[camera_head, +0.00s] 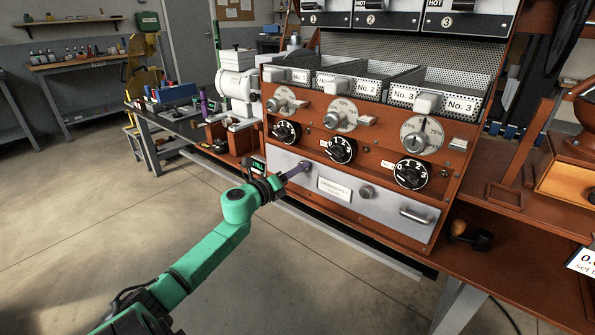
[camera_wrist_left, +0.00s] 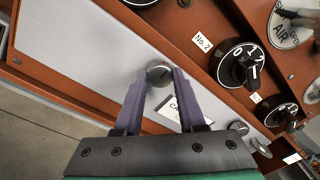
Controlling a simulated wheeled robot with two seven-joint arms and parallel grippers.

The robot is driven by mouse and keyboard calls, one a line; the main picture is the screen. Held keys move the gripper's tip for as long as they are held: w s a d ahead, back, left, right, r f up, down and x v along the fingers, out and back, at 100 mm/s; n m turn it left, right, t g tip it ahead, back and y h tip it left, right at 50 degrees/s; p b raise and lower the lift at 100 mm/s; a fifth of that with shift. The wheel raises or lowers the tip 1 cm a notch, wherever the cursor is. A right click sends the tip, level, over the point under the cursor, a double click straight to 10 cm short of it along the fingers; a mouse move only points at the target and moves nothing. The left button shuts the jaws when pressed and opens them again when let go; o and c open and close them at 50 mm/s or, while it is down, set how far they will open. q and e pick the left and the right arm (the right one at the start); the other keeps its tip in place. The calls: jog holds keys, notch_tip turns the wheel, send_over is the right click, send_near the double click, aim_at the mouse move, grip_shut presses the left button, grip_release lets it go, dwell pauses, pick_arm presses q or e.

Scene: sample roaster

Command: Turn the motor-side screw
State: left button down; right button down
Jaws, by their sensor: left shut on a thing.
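The roaster's pale lower front panel (camera_head: 397,223) carries two round metal screws. The left screw (camera_wrist_left: 159,74) sits between the purple fingertips of my left gripper (camera_head: 299,169) and shows a slot across its face in the left wrist view. My left gripper is shut on this screw, with a finger on each side. In the head view the fingers mostly cover it. The other screw (camera_head: 366,192) is free, right of the label plate (camera_head: 335,190). Which screw is the motor-side one is not marked. My right gripper is not in view.
Black numbered dials (camera_head: 411,174) sit just above the panel. A metal handle (camera_head: 417,215) sticks out at the panel's right end. A dark object with a wooden knob (camera_head: 458,228) lies on the shelf at right. The floor in front is clear.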

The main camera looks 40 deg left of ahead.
pick_arm(q)
jog(key=c, duration=0.5)
grip_release()
jog(key=s, duration=1.4)
jog(key=shift+s+a+p, duration=0.3)
jog(key=shift+p, duration=0.15)
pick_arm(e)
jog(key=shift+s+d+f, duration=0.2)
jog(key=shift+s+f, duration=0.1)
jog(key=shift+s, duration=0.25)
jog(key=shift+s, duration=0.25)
